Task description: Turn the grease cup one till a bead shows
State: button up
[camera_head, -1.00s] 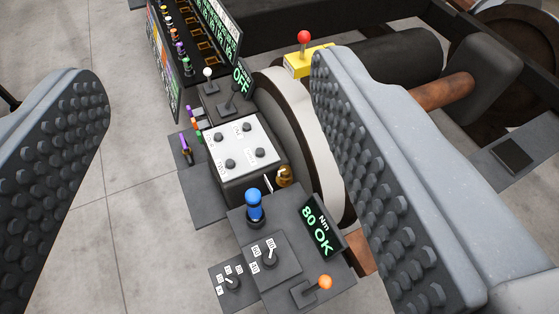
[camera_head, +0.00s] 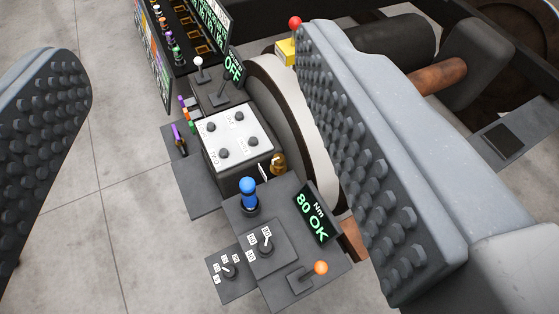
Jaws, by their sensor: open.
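My gripper (camera_head: 195,150) is open, with one ridged jaw at the left edge and the other across the right of the view. Nothing is between the jaws except the view down onto the controls. A small brass cup-shaped part (camera_head: 278,163), which looks like the grease cup, sits at the right side of the white-topped box, beside the wheel. It lies below and ahead of the jaws, nearer the right jaw, and is not gripped. I cannot make out a bead on it.
The white-topped box (camera_head: 236,137) has several dark knobs. The wheel (camera_head: 290,110) is behind the right jaw. Grey floor (camera_head: 110,200) is clear at left.

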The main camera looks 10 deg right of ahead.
aim_at(278, 162)
jog(key=u, duration=0.45)
jog(key=k, duration=1.1)
jog(key=u, duration=0.4)
jog(key=i, duration=1.5)
jog(key=z, duration=1.05)
jog(key=i, duration=0.65)
jog(key=z, duration=0.3)
jog(key=k, duration=0.9)
jog(key=z, duration=0.2)
jog(key=i, duration=0.65)
jog(key=u, duration=0.05)
